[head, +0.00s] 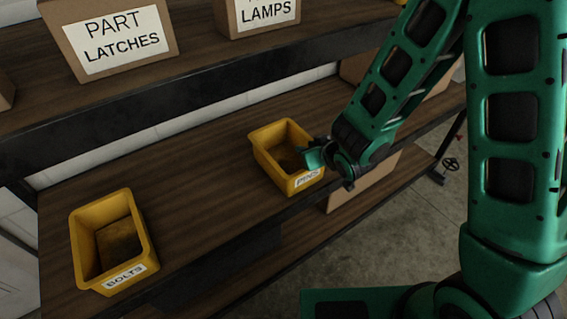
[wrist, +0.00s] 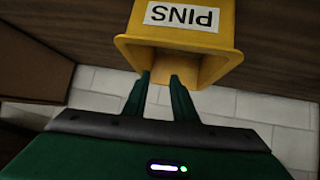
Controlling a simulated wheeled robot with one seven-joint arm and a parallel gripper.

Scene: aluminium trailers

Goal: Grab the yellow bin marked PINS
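The yellow bin marked PINS (head: 262,150) stands on the middle wooden shelf in the head view, its white label facing the front edge. In the wrist view the same bin (wrist: 225,25) fills the top, its label upside down and its opening facing my fingers. My gripper (head: 314,156) is at the bin's right rim in the head view. In the wrist view the two green fingers (wrist: 160,76) are apart with a gap between them, their tips overlapping the bin's opening. Nothing shows held between them. Whether they touch the bin I cannot tell.
A yellow bin marked BOLTS (head: 136,268) stands on the same shelf (head: 195,190) to the left. Boxes marked PART LATCHES (head: 75,12) and LAMPS (head: 228,18) stand on the upper shelf. A cardboard box (head: 340,196) sits below. The shelf between the two bins is clear.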

